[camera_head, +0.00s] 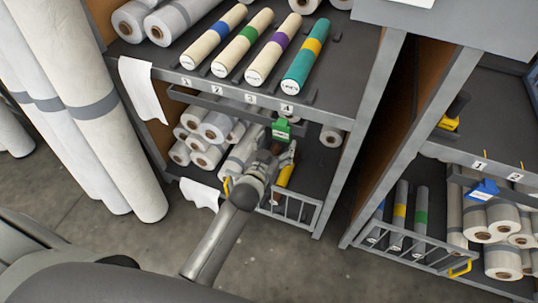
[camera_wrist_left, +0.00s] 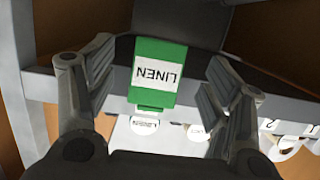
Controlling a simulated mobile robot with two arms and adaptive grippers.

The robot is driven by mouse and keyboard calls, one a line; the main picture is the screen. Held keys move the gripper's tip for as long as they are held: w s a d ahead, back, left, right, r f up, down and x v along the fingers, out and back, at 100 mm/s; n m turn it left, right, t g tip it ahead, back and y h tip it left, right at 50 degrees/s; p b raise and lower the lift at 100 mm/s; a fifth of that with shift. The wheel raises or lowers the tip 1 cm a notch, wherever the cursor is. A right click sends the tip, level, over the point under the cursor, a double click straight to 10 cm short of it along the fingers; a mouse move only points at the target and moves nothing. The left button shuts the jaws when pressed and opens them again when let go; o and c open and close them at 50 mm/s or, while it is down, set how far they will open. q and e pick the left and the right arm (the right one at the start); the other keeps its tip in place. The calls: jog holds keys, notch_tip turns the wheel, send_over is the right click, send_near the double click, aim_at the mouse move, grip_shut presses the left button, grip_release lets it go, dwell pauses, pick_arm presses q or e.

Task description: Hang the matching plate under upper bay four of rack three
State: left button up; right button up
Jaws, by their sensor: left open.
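A green plate (camera_head: 281,129) hangs at the rail (camera_head: 222,104) below the upper shelf edge, under the number 4 label (camera_head: 285,108). In the left wrist view the plate (camera_wrist_left: 159,72) reads LINEN upside down. My left gripper (camera_head: 279,147) is open just below and in front of it. In the wrist view the plate is between the two spread fingers (camera_wrist_left: 158,92), with a visible gap on each side. Above bay four lies a teal roll with a yellow band (camera_head: 305,58). My right gripper is not in view.
Cream rolls with blue, green and purple bands lie on the same upper shelf. A neighbouring rack (camera_head: 448,152) at right carries a blue plate (camera_head: 484,190). Tall white rolls (camera_head: 100,120) stand at left.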

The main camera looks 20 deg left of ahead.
pick_arm(q)
jog(key=v, duration=1.1)
jog(key=shift+s, duration=0.15)
jog(key=s+d+f+m+g, duration=0.1)
jog(key=s+f+g, duration=0.35)
jog(key=f, duration=0.95)
jog(key=s+f+g, duration=0.2)
jog(key=s+f, duration=0.5)
jog(key=f, duration=0.7)
jog(key=s+a+f+g, duration=0.2)
jog(key=s+f, duration=0.4)
jog(key=s, duration=0.3)
jog(key=s+a+f+g, duration=0.2)
jog(key=s+f, duration=0.4)
jog(key=s, duration=0.3)
jog(key=s+a+f+m+g, duration=0.1)
jog(key=s+a+f+g, duration=0.2)
jog(key=s+f, duration=0.3)
jog(key=s+g, duration=0.1)
jog(key=s, duration=0.2)
jog(key=shift+s+y, duration=0.25)
jog(key=shift+y, duration=0.05)
jog(key=shift+c, duration=0.2)
